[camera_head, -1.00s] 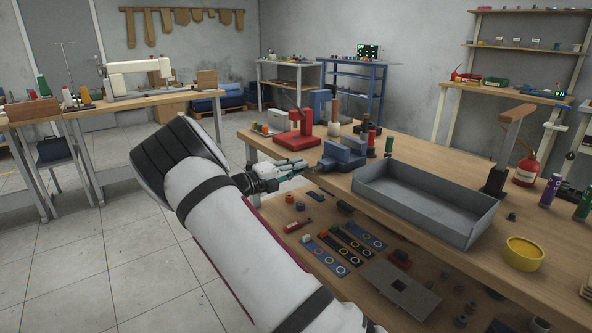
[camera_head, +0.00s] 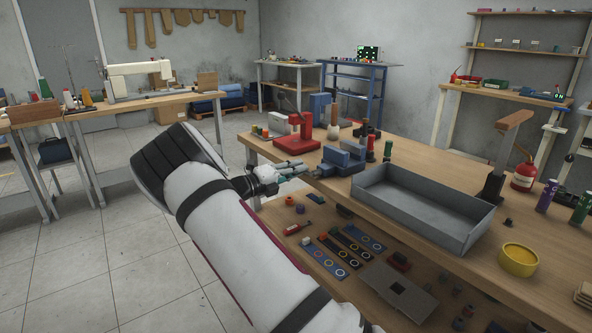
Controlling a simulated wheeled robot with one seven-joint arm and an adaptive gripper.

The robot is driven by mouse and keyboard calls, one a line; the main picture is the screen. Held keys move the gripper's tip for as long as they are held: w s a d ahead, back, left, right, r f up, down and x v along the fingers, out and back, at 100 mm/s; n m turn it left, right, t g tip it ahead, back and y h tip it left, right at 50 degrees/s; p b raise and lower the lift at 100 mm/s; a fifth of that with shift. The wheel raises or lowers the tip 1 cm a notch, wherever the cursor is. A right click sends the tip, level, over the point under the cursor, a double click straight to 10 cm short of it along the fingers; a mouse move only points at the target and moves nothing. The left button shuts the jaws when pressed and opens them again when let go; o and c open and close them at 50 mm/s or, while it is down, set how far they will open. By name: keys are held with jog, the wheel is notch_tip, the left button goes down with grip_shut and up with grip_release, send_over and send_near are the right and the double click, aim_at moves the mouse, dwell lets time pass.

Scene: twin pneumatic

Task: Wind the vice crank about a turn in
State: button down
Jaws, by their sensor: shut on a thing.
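The blue vice (camera_head: 342,160) stands on the near left edge of the wooden workbench (camera_head: 420,158). My gripper (camera_head: 305,171) reaches in from the left at the vice's front end, just off the bench edge. It is shut on the vice crank, which is small and mostly hidden by the fingers. My white forearm fills the lower middle of the view and hides part of the bench edge.
A red press (camera_head: 298,138) stands behind the vice. A grey tray (camera_head: 425,208) lies right of it, with a yellow tub (camera_head: 519,259) farther right. A lower shelf (camera_head: 300,240) below holds coloured strips and small parts. Floor is free at left.

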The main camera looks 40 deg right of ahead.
aim_at(314, 176)
jog(key=m, duration=0.1)
jog(key=m+p, duration=0.1)
jog(key=r+m+p, duration=0.1)
jog(key=shift+s+a+m, duration=0.1)
jog(key=shift+s+m, duration=0.2)
jog(key=shift+s+r+m+p, duration=0.1)
jog(key=shift+s+m+p, duration=1.4)
jog(key=shift+m, duration=3.15)
jog(key=shift+s+r+m+p, duration=0.15)
jog(key=shift+s+m+p, duration=1.4)
jog(key=shift+m, duration=3.15)
jog(key=shift+s+r+m+p, duration=0.1)
jog(key=shift+s+m+p, duration=0.8)
jog(key=shift+m+p, duration=2.45)
jog(key=m+b, duration=0.2)
jog(key=m, duration=0.1)
jog(key=c, duration=1.6)
grip_release()
jog(key=shift+s, duration=0.15)
jog(key=shift+f, duration=0.1)
